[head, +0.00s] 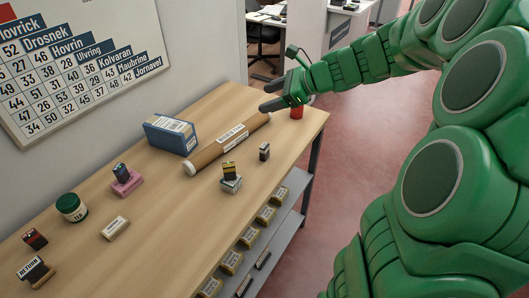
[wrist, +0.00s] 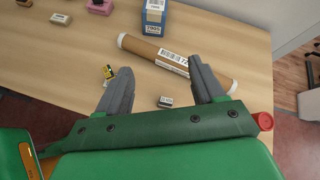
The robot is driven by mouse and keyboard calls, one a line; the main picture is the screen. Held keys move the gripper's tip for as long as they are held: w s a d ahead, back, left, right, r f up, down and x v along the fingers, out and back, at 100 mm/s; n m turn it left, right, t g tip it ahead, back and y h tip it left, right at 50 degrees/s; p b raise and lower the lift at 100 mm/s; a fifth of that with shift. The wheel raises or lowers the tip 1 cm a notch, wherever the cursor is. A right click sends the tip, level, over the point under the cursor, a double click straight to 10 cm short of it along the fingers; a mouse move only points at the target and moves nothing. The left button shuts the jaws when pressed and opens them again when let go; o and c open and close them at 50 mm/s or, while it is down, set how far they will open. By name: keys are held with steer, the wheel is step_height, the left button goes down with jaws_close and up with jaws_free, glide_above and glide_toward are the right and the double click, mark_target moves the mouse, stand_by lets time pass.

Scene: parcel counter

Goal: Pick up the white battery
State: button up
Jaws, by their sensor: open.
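A small white block with a dark top, which appears to be the white battery (head: 264,152), stands on the wooden counter near its front edge. In the wrist view the white battery (wrist: 165,102) shows low between the fingers, close to the gripper body. My gripper (head: 267,97) is open and empty, above the counter's far end and beyond the battery in the head view. In the wrist view my gripper's (wrist: 159,64) fingers are spread wide, with the cardboard tube seen past them. Nothing touches the battery.
A long cardboard tube (head: 228,144) lies behind the battery. A yellow-black battery (head: 229,168) sits on a grey block (head: 231,184) nearby. A blue box (head: 170,134) stands by the wall, a red cylinder (head: 296,111) at the far end. A lower shelf (head: 285,210) holds several packets.

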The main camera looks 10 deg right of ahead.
steer(key=d+r+m+t, duration=0.3)
steer(key=d+m, duration=0.2)
glide_toward(267, 149)
steer(key=w, duration=0.1)
steer(key=w+a, duration=0.1)
steer(key=w+f, duration=0.1)
steer(key=shift+w+a, duration=0.1)
steer(key=shift+a, duration=0.3)
steer(key=shift+x, duration=1.2)
steer(key=shift+w+a+f, duration=0.4)
steer(key=shift+a+f, duration=0.05)
steer(key=shift+a, duration=0.3)
steer(key=shift+w+a+f, duration=0.4)
steer(key=shift+a+f, duration=0.05)
steer(key=shift+a, duration=0.3)
steer(key=shift+x, duration=0.75)
steer(key=shift+f, duration=0.1)
steer(key=c, duration=1.1)
